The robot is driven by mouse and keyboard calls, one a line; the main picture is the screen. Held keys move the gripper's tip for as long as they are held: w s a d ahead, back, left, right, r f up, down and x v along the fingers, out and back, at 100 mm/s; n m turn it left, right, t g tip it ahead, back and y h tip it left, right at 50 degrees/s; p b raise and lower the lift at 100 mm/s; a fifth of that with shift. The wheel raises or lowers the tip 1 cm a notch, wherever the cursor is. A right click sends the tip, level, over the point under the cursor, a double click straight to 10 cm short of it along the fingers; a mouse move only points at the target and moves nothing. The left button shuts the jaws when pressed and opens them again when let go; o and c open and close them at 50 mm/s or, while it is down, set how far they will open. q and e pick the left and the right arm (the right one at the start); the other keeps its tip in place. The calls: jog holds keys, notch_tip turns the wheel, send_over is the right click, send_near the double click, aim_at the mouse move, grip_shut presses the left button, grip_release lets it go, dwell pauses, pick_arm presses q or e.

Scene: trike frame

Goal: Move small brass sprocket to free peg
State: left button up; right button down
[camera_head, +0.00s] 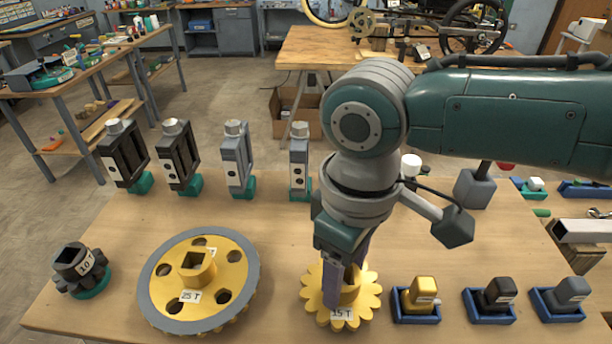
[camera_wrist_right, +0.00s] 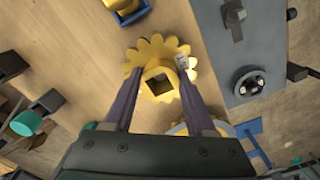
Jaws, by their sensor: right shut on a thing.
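The small brass sprocket (camera_head: 368,305), labelled 15 T, is at the front middle of the wooden table in the head view. It also shows in the wrist view (camera_wrist_right: 150,52), with a square hole in its raised hub. My right gripper (camera_head: 343,283) comes down from above and is shut on the sprocket's hub, one finger on each side. In the wrist view my right gripper (camera_wrist_right: 159,82) has its fingers either side of the hub. I cannot tell whether the sprocket touches the table. I cannot make out a free peg. My left gripper is not in view.
A large brass 25 T gear (camera_head: 222,275) lies left of the sprocket, with a dark 10 T sprocket (camera_head: 75,265) at far left. Blue trays with a yellow block (camera_head: 420,295), a black block (camera_head: 494,297) and a grey block (camera_head: 567,292) stand right. Upright tools (camera_head: 237,160) line the back.

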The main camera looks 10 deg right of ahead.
jog(key=shift+f, duration=0.15)
jog(key=shift+c, duration=0.7)
grip_release()
notch_tip(320, 180, up, 10)
jog(key=shift+b, duration=0.4)
